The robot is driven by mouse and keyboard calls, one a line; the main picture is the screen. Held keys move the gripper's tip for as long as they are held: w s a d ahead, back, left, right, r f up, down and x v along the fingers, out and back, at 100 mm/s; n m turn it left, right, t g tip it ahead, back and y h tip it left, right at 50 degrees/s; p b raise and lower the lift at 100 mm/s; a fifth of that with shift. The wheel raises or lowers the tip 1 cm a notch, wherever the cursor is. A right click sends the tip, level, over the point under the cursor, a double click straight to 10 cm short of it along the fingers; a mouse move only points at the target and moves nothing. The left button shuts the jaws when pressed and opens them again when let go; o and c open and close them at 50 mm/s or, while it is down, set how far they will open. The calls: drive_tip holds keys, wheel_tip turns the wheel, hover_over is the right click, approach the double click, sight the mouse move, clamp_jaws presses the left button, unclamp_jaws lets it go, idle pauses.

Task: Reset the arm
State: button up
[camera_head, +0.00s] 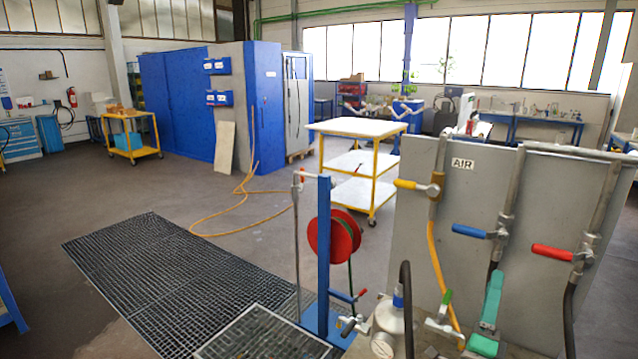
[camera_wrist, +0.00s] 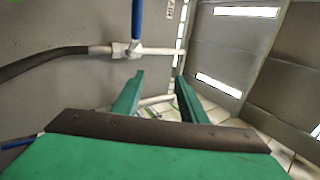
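My gripper (camera_wrist: 160,78) shows at close range in the wrist view. Its two teal fingers stand apart with nothing held between them. In the head view, the teal part at the lower right looks like my gripper (camera_head: 493,275), pointing up in front of the black hose under the blue-handled valve (camera_head: 478,232). Only one finger can be made out there. In the wrist view, a valve with a blue handle (camera_wrist: 137,20) and a black hose (camera_wrist: 45,62) lie beyond the fingers, to the left. The rest of my arm is mostly out of view.
A grey panel (camera_head: 415,215) marked AIR carries a yellow-handled valve (camera_head: 415,185) and a red-handled valve (camera_head: 552,252). A blue post (camera_head: 323,245) with a red hose reel (camera_head: 334,236) stands to its left. A floor grating (camera_head: 150,270) and open floor lie further left.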

drive_tip(key=s+a+f+n+y, duration=0.2)
drive_tip(key=s+a+f+n, duration=0.25)
drive_tip(key=a+f, duration=0.35)
drive_tip(key=s+a+f+n+g+y, duration=0.1)
drive_tip(key=s+a+f+n+y, duration=0.2)
drive_tip(key=s+a+f, duration=0.45)
drive_tip(key=s+a+f+n+y, duration=0.2)
drive_tip(key=s+a+f+n, duration=0.25)
drive_tip(key=f, duration=0.55)
drive_tip(key=s+a+f+n+g+y, duration=0.1)
drive_tip(key=s+a+n, duration=0.3)
drive_tip(key=s, duration=0.5)
drive_tip(key=s+a+f+n+g+y, duration=0.1)
drive_tip(key=s+a+n+y, duration=0.2)
drive_tip(key=s+a, duration=0.5)
drive_tip(key=s+a+f+n+g+y, duration=0.1)
drive_tip(key=s+a+n, duration=0.4)
drive_tip(key=s, duration=0.7)
drive_tip(key=shift+s+a+f+n+g+y, duration=0.2)
drive_tip(key=shift+a+f+n+g+y, duration=0.3)
drive_tip(key=shift+y, duration=0.4)
drive_tip(key=shift+a+r, duration=0.1)
drive_tip(key=shift+c, duration=0.4)
